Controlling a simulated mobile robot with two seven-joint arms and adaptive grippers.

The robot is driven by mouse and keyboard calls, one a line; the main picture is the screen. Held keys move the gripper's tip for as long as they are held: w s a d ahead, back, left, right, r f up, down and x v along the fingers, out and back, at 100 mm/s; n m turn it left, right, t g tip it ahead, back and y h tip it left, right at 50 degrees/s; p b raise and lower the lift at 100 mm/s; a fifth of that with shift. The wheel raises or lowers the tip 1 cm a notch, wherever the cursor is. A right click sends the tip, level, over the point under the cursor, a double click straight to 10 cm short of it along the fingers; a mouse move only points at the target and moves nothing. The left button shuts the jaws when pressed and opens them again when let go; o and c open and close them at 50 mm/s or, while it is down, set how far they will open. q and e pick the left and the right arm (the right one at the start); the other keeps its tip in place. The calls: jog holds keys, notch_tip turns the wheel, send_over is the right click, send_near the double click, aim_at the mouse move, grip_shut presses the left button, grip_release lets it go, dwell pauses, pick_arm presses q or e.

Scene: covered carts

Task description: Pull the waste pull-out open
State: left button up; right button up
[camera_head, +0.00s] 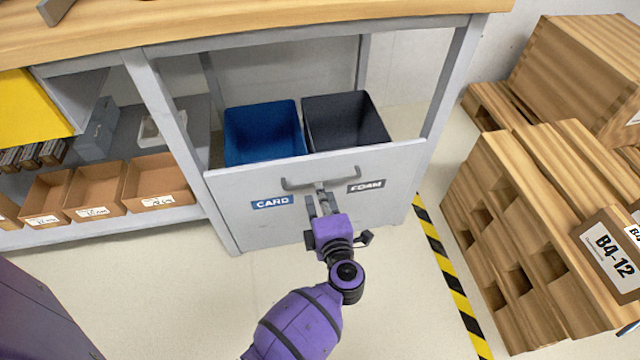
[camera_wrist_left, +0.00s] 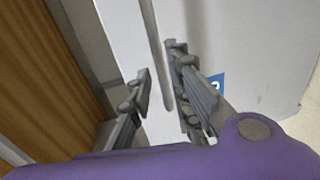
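The waste pull-out has a grey front panel (camera_head: 300,222) with a blue CARD label and a dark FOAM label. It sits about flush between the bench legs. A blue bin (camera_head: 262,133) and a dark grey bin (camera_head: 345,122) stand behind it. A grey bar handle (camera_head: 292,184) runs along the panel's upper part. My left gripper (camera_head: 321,198) is at the handle's middle. In the left wrist view its fingers (camera_wrist_left: 160,88) are parted, one on each side of the handle bar (camera_wrist_left: 153,35), with a gap visible. Firm contact cannot be told. My right gripper is out of view.
A wooden bench top (camera_head: 250,20) overhangs the pull-out. Small cardboard boxes (camera_head: 95,190) sit on the shelf at left. Stacked wooden pallets (camera_head: 540,220) stand at right, beyond yellow-black floor tape (camera_head: 447,268). The floor in front of the panel is clear apart from my arm.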

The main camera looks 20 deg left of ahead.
aim_at(309, 159)
pick_arm(q)
jog(key=b+x, duration=0.1)
jog(key=x, duration=0.4)
grip_shut()
